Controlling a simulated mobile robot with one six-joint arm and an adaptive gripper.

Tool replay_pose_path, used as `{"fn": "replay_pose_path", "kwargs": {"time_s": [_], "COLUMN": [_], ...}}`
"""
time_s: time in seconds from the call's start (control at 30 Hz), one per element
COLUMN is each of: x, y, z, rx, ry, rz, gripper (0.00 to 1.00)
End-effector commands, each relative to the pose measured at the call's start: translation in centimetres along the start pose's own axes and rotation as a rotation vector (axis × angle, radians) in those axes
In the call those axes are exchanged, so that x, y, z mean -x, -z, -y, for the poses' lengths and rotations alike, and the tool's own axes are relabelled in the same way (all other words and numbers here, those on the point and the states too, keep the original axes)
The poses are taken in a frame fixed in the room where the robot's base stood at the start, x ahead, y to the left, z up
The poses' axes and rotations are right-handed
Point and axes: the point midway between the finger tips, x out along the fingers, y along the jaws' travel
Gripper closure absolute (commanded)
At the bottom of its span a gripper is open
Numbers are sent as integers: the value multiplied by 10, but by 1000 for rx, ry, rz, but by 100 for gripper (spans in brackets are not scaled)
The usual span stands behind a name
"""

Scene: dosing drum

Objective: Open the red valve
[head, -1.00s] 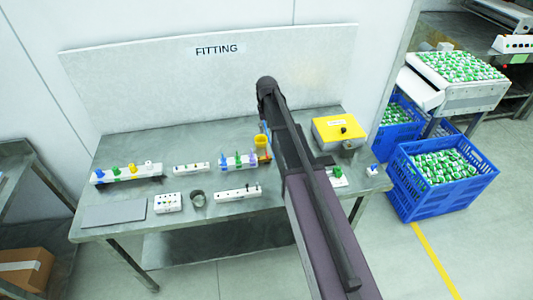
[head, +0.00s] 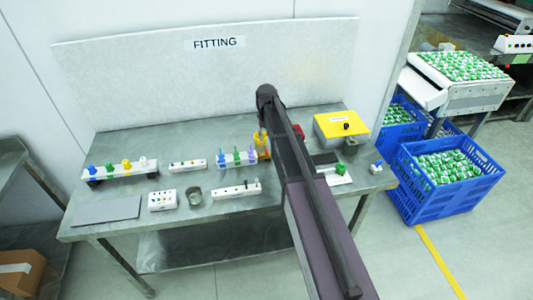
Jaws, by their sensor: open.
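A small red part (head: 298,131) shows just right of my dark arm, towards the back of the steel table (head: 200,225). It may be the red valve; most of it is hidden behind the arm, so its shape and setting cannot be told. My arm reaches up across the table, and its far end is above a yellow part (head: 262,147). My gripper itself cannot be made out; the arm hides that area. No contact with the red part can be seen.
A rack with colored valves (head: 120,170) stands at the left, and a rack of bottles (head: 238,158) is left of the arm. A yellow box (head: 341,126) stands at the back right. A grey plate (head: 106,209) lies front left.

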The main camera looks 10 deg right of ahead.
Motion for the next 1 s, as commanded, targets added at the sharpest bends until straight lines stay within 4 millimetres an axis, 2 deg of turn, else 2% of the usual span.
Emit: {"fn": "replay_pose_path", "kwargs": {"time_s": [0.03,0.6,1.0], "x": [-8,-52,-69], "y": [0,0,0], "z": [0,0,0], "rx": [0,0,0], "ry": [0,0,0], "rz": [0,0,0], "gripper": [57,57,57]}}
